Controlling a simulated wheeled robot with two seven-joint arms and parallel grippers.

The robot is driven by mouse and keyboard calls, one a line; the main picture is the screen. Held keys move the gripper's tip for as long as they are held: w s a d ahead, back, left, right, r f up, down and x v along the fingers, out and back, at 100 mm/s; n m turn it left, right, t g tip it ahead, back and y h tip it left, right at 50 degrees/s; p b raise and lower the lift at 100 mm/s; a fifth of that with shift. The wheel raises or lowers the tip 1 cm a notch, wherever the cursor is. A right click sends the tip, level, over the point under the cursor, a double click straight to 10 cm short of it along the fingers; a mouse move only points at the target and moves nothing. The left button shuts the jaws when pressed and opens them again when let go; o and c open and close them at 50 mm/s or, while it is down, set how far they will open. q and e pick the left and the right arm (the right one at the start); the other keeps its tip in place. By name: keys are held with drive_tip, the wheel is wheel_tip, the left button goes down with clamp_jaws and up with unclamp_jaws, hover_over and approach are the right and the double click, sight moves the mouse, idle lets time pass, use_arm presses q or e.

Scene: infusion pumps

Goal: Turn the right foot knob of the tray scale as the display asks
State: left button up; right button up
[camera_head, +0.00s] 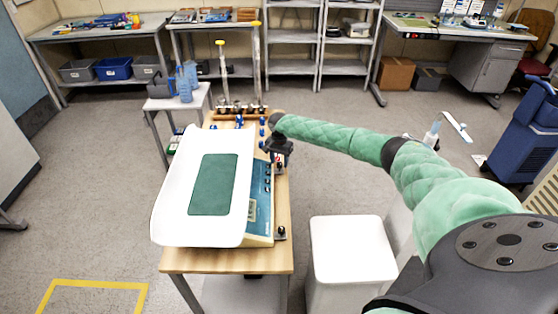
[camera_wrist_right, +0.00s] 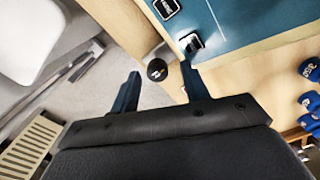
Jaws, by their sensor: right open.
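The tray scale has a white tray (camera_head: 170,205) with a green mat (camera_head: 214,184) and a blue panel (camera_head: 260,190) along its right side. The panel's writing is too small to read. A dark foot knob (camera_head: 281,231) shows at the near right corner. My right gripper (camera_head: 279,165) is over the panel's far right end. In the right wrist view it (camera_wrist_right: 160,72) is open, with a black round knob (camera_wrist_right: 157,70) between its fingertips. I see a gap to each finger, and cannot tell the knob's depth. My left gripper is not in view.
The scale stands on a wooden table (camera_head: 190,262). Several blue weights (camera_wrist_right: 311,69) sit beyond the scale. A white bin (camera_head: 352,250) stands right of the table, below my right arm. A small side table (camera_head: 163,104) with blue jugs (camera_head: 185,85) is behind left.

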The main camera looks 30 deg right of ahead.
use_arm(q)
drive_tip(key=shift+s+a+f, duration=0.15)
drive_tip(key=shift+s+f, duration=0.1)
use_arm(e)
drive_tip(key=shift+s+f, duration=0.2)
drive_tip(key=shift+f, duration=0.05)
drive_tip(key=shift+w+f, duration=0.1)
drive_tip(key=shift+f, duration=0.05)
drive_tip(key=c, duration=1)
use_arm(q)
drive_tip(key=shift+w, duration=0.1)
